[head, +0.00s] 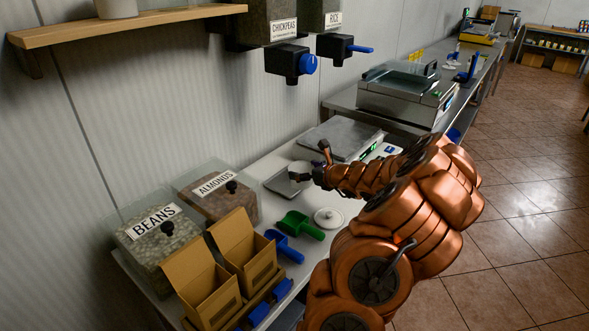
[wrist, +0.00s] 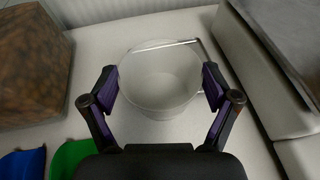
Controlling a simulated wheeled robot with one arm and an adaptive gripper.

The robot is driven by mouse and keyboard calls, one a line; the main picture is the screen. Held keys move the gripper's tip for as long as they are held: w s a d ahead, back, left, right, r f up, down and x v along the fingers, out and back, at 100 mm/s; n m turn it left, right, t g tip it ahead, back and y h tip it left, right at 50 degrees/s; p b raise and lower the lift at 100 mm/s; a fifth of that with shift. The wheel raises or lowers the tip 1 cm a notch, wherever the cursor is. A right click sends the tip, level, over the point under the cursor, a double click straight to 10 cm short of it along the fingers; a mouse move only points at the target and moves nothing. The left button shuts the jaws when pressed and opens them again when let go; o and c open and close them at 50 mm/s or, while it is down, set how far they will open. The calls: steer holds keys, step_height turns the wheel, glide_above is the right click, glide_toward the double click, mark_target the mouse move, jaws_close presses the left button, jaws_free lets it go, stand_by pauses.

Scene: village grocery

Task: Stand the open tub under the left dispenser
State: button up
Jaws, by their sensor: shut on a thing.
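The open tub (wrist: 160,108) is pale and round, with its mouth facing up and nothing visible in it. My gripper (wrist: 160,84) is shut on it, one finger on each side of the rim. In the head view the tub (head: 299,170) shows small at the tip of my gripper (head: 315,172), over or beside a shallow metal tray (head: 278,185). I cannot tell whether it touches the surface. The left dispenser (head: 288,60), labelled CHICKPEAS with a blue knob, hangs on the wall above. A white round lid (head: 328,217) lies on the counter.
The RICE dispenser (head: 335,46) hangs to the right. A scale (head: 341,137) stands behind the tub. Green (head: 300,225) and blue (head: 284,246) scoops, the almond bin (head: 217,194), bean bin (head: 160,240) and cardboard boxes (head: 243,250) crowd the near counter.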

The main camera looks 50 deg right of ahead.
mark_target(300, 170)
steer(key=w+d, duration=0.1)
steer(key=w, duration=0.1)
steer(key=w+d, duration=0.1)
steer(key=w, duration=0.1)
steer(key=w+d+f+p, duration=0.1)
steer(key=w, duration=0.2)
steer(key=shift+f, duration=1.65)
steer(key=shift+f, duration=0.1)
steer(key=o, duration=0.5)
steer(key=shift+o, duration=0.2)
steer(key=shift+s+r, duration=0.15)
steer(key=shift+r, duration=0.05)
steer(key=v, duration=1.1)
steer(key=shift+s+r+b, duration=0.15)
steer(key=shift+s+b, duration=0.15)
